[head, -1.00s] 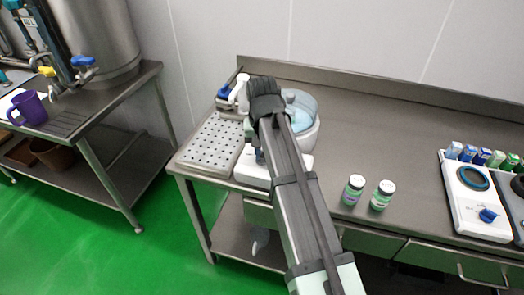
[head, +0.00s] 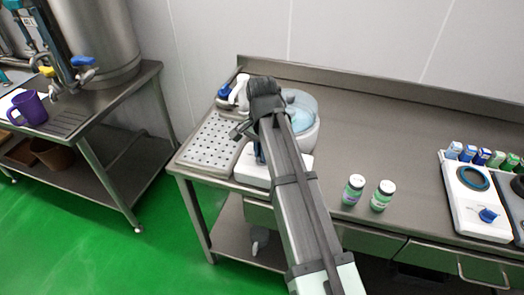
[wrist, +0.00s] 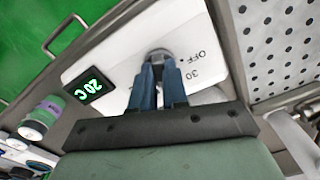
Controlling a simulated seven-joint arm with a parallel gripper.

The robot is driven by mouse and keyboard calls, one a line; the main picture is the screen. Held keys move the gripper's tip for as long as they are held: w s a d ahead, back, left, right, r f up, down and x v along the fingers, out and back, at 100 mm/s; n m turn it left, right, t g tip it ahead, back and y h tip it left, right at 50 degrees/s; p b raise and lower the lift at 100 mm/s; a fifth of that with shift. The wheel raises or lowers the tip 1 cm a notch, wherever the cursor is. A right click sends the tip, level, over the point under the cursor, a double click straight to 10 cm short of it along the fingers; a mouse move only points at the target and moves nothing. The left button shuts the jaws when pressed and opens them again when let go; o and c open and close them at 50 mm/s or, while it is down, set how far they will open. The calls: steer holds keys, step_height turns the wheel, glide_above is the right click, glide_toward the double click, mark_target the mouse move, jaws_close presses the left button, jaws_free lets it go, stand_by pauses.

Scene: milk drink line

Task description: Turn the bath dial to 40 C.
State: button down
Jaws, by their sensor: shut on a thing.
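The bath is a white unit with a round bowl of pale blue liquid (head: 303,112) at the back left of the bench. Its white front panel (wrist: 110,60) fills the middle of the wrist view. The grey dial (wrist: 158,56) sits on this panel near the "OFF" and "30" marks; other marks are hidden. The green display (wrist: 88,86) reads 20 C. My gripper (wrist: 158,68) is shut on the dial, with a blue finger on either side of it. In the head view my arm hides the dial, and my blue fingers (head: 259,154) show beside the arm.
A perforated metal tray (head: 208,141) lies left of the bath. Two small green-labelled jars (head: 353,189) (head: 382,195) stand to the right. A white device with a blue knob (head: 488,215) is at the far right. The bench between is clear.

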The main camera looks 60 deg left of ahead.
stand_by(0.3)
steer(key=c, duration=1.1)
jaws_free()
steer(key=shift+c, duration=0.2)
step_height(320, 180, up, 14)
steer(key=shift+w+f, duration=0.1)
steer(key=shift+w, duration=0.05)
